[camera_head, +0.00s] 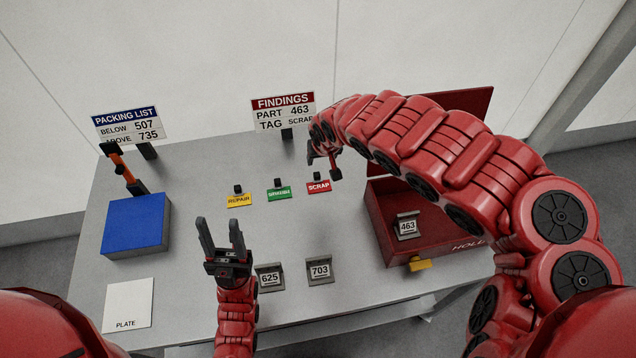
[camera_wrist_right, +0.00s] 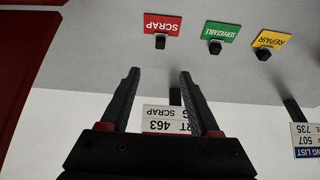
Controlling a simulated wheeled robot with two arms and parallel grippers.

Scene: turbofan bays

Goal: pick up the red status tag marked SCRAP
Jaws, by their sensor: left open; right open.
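The red SCRAP tag (camera_head: 318,186) lies on the grey table, at the right end of a row of three tags, with a small black knob at its back edge. It also shows in the right wrist view (camera_wrist_right: 162,25), upside down, beyond the fingertips. My right gripper (camera_head: 325,165) is above and behind the tag, partly hidden by its own arm. In the right wrist view its fingers (camera_wrist_right: 158,78) are apart with nothing between them. My left gripper (camera_head: 221,222) is open and empty over the front left part of the table.
A green SERVICEABLE tag (camera_head: 279,192) and a yellow REPAIR tag (camera_head: 239,200) lie left of the red one. A red HOLD bin (camera_head: 385,235) holds part 463 (camera_head: 407,227). Parts 625 (camera_head: 270,278) and 703 (camera_head: 319,270) stand in front. The FINDINGS sign (camera_head: 284,112) stands behind.

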